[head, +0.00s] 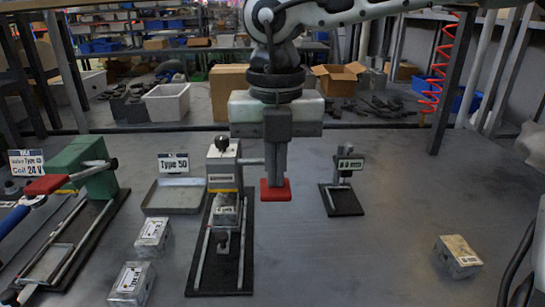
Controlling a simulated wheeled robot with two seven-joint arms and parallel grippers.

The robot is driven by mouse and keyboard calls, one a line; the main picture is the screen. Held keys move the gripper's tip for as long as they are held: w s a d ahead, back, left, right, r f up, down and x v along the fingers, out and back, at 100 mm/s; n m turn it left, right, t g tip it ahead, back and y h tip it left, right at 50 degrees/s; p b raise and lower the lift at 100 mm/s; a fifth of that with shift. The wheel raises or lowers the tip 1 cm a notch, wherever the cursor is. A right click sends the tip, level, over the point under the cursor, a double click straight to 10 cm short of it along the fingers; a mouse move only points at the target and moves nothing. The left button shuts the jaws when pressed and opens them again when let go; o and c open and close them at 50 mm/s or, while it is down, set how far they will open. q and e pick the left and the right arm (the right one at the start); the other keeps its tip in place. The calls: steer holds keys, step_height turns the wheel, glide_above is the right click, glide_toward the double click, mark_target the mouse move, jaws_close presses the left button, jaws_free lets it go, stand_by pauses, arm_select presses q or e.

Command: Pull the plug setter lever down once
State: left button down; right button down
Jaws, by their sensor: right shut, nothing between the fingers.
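The upright grey device with a black knob, seemingly the plug setter (222,165), stands on a dark base in the middle. A valve block (228,209) sits in it between two rails. A short bar juts from its right side toward my right gripper. My right gripper (275,182) points down just right of the device, shut and empty. A red pad (275,190) shows at its fingertips, seemingly the lever's end. I cannot tell whether the fingers touch it, and they hide part of the bar. My left gripper is not in view.
A green device (85,165) with a red handle stands at left. A metal tray (173,197) lies behind two loose blocks (152,236) (131,281). A small gauge stand (345,185) is right of my gripper. Another block (458,257) lies far right, with clear table between.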

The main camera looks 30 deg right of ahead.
step_height(320, 180, up, 4)
steer(key=shift+f+p, duration=0.1)
steer(key=shift+p, duration=1)
steer(key=shift+r+p, duration=0.5)
steer(key=shift+r, duration=0.35)
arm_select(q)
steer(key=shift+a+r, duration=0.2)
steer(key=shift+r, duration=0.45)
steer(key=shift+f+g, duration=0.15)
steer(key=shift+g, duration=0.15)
